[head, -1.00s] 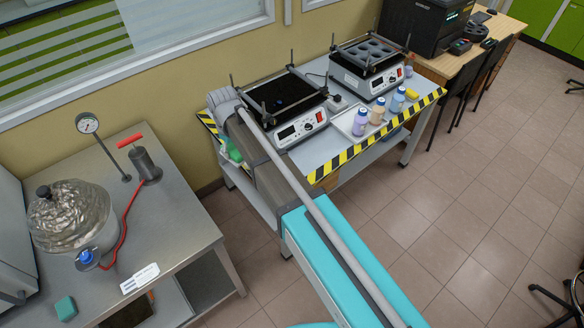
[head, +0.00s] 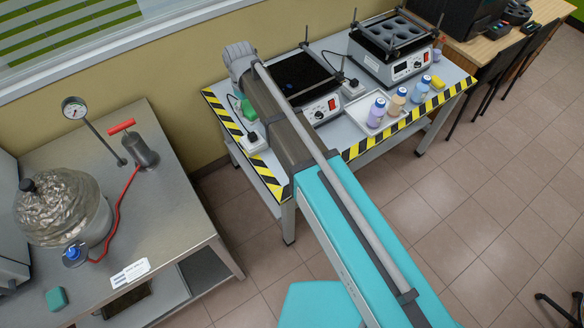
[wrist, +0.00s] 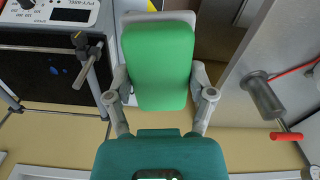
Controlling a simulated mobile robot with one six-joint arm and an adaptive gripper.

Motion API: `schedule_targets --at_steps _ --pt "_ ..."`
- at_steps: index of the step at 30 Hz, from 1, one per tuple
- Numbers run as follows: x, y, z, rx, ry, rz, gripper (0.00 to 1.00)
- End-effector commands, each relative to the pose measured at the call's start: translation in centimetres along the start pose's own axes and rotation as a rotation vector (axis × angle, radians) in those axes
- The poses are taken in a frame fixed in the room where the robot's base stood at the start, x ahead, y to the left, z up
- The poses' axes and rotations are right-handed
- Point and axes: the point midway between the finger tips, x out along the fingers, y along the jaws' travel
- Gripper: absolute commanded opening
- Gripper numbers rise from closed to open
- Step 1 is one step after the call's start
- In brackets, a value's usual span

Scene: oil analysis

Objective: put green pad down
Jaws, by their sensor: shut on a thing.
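The green pad (wrist: 160,62) fills the upper middle of the wrist view. My gripper (wrist: 160,82) is shut on it, with one grey finger at each side. In the head view, part of the green pad (head: 248,110) shows just left of my arm, at the left end of the striped-edge table (head: 222,116). My arm hides much of the gripper there. Whether the pad touches the tabletop I cannot tell.
A white socket box (head: 254,143) stands by the table's left edge. A black-topped device (head: 318,110) stands right of my arm. A white tray (head: 374,122) holds small bottles. A metal bench (head: 165,210) with a silver vessel (head: 62,205) and teal block (head: 57,299) is left.

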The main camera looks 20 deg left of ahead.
Motion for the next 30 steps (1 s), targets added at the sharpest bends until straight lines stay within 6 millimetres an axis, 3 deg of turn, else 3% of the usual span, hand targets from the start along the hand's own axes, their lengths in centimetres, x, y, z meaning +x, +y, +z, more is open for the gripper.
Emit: schedule_targets --at_steps 17,23,30 --pt "0.9 1.3 1.2 0.023 0.000 0.000 0.32" --pt "3.1 1.7 3.6 0.040 0.000 0.000 0.32" --pt "7.2 2.3 8.0 0.072 0.000 0.000 0.32"
